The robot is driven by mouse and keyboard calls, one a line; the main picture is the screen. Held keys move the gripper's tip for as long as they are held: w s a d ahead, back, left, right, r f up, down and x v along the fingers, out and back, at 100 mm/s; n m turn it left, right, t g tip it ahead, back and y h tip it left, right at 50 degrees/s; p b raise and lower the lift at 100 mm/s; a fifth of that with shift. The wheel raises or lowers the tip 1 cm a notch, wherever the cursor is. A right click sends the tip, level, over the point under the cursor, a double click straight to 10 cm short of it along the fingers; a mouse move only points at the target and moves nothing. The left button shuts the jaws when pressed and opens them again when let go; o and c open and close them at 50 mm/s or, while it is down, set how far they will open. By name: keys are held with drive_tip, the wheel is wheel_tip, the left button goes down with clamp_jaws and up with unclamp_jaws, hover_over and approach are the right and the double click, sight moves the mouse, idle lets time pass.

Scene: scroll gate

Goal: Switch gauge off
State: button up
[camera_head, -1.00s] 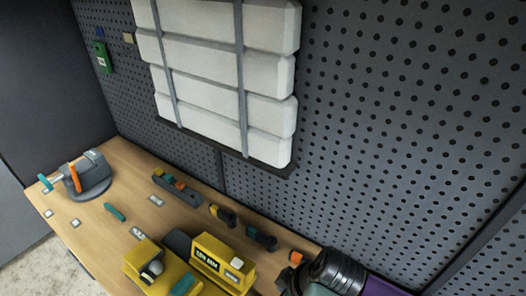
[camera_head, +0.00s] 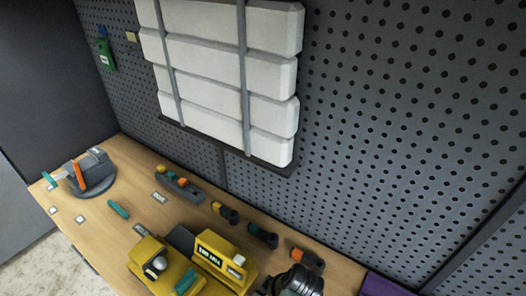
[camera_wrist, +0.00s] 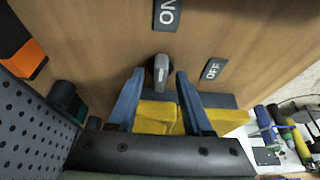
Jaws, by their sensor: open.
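In the wrist view, a grey switch lever (camera_wrist: 162,70) stands from a dark round base on the wooden top. An ON label (camera_wrist: 168,13) lies above it and an OFF label (camera_wrist: 213,69) to its right. My gripper (camera_wrist: 160,86) is open and empty. Its two blue fingers appear on either side of the lever, just below it in the picture; whether they touch it I cannot tell. Yellow housings show beyond the fingers. In the head view, a yellow unit (camera_head: 222,262) sits at the front; its label is too blurred to read. The gauge face is not clearly visible.
A second yellow unit (camera_head: 160,266) stands left of the first. An orange-ended tool (camera_head: 308,258) and a teal-ended tool (camera_head: 262,236) lie along the pegboard (camera_head: 400,130). A vise-like device (camera_head: 90,172) is at the far left. Bare wood surrounds the labels.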

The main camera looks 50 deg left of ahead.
clamp_jaws()
drive_tip(key=shift+m, duration=0.3)
drive_tip(key=m+t+p, duration=0.1)
drive_tip(key=m, duration=0.1)
drive_tip(key=shift+s+r+m+p, duration=0.1)
drive_tip(key=shift+r+m+p, duration=0.05)
drive_tip(key=shift+m+p, duration=0.25)
drive_tip(key=m+t+p, duration=0.2)
drive_tip(key=m, duration=0.3)
drive_tip(key=shift+s, duration=0.15)
drive_tip(key=m, duration=0.2)
drive_tip(key=m+t+h+p, duration=0.1)
drive_tip(key=m, duration=0.1)
drive_tip(key=shift+a+m+t+h, duration=0.15)
drive_tip(key=shift+m+t+h, duration=0.15)
drive_tip(key=shift+m, duration=0.1)
drive_tip(key=shift+s+a+m+t+h, duration=0.15)
drive_tip(key=shift+m+h, duration=0.25)
drive_tip(key=shift+m, duration=0.75)
drive_tip(key=shift+w+d+m+t+h, duration=0.1)
drive_tip(key=shift+m+t+h, duration=0.25)
drive_tip(key=shift+m, duration=0.8)
